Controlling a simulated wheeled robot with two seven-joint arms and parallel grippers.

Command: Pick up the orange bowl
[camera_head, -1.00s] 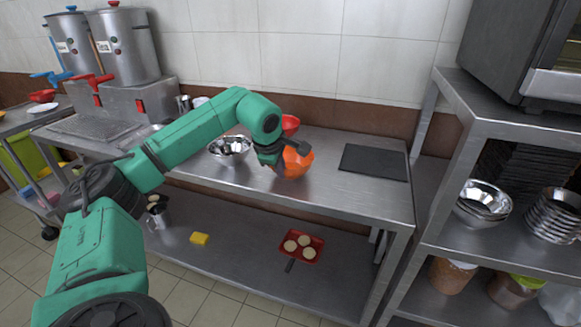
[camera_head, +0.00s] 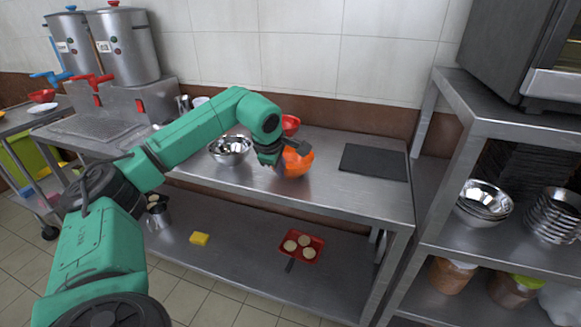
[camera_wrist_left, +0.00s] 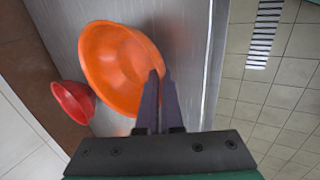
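The orange bowl (camera_head: 297,164) is on the steel worktable, just right of the table's middle. In the left wrist view the orange bowl (camera_wrist_left: 112,65) shows its open inside. My left gripper (camera_head: 283,161) is at the bowl's left side in the head view. In the left wrist view the two dark fingers of my left gripper (camera_wrist_left: 160,75) are close together, with the bowl's rim between them. They look shut on the rim. I cannot tell whether the bowl's base touches the table. My right gripper is not in view.
A red bowl (camera_head: 290,123) stands close behind the orange one. Metal bowls (camera_head: 230,148) stand to the left, and a dark flat board (camera_head: 374,162) lies to the right. A steel shelf (camera_head: 470,125) rises at the right. The table's front edge is close by.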

